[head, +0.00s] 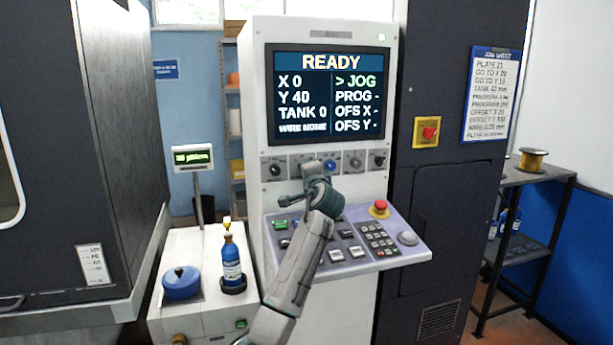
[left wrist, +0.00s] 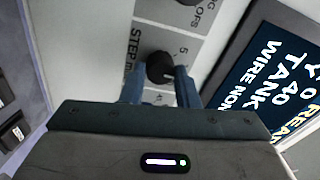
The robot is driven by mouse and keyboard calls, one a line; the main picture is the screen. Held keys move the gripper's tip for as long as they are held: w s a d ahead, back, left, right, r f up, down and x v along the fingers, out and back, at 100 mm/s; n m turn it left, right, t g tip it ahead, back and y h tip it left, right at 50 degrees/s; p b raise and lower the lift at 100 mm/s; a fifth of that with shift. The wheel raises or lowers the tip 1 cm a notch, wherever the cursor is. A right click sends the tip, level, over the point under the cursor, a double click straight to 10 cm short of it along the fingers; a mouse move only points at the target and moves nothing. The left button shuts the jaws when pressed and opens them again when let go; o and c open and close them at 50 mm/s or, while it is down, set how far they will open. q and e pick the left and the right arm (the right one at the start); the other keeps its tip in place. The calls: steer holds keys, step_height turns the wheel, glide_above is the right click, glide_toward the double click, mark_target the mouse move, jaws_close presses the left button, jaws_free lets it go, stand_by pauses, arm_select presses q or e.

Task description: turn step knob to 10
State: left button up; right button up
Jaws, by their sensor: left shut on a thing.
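The step knob (left wrist: 158,66) is a round black dial on a light grey panel plate in the left wrist view. The letters STEP and a figure 5 show beside it. My left gripper (left wrist: 161,80) has its two blue-grey fingers on either side of the knob, shut on it. In the head view my left gripper (head: 309,174) is at the knob row below the screen and hides part of that row. I cannot read which figure the knob points to. My right gripper is not in view.
The screen (head: 331,95) reads READY, X 0, Y 40, TANK 0. A blue knob (head: 330,166) and other knobs sit in the same row. Below is a sloped keypad console (head: 408,258) with a red stop button (head: 379,208). A blue bottle (head: 231,262) stands at left.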

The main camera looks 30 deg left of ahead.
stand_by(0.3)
arm_select(q)
steer(key=o, duration=1)
steer(key=shift+c, duration=0.2)
steer(key=shift+f, duration=0.1)
steer(key=b+v, duration=0.3)
steer(key=v, duration=0.7)
steer(key=shift+s+d, duration=0.2)
steer(key=shift+s, duration=0.1)
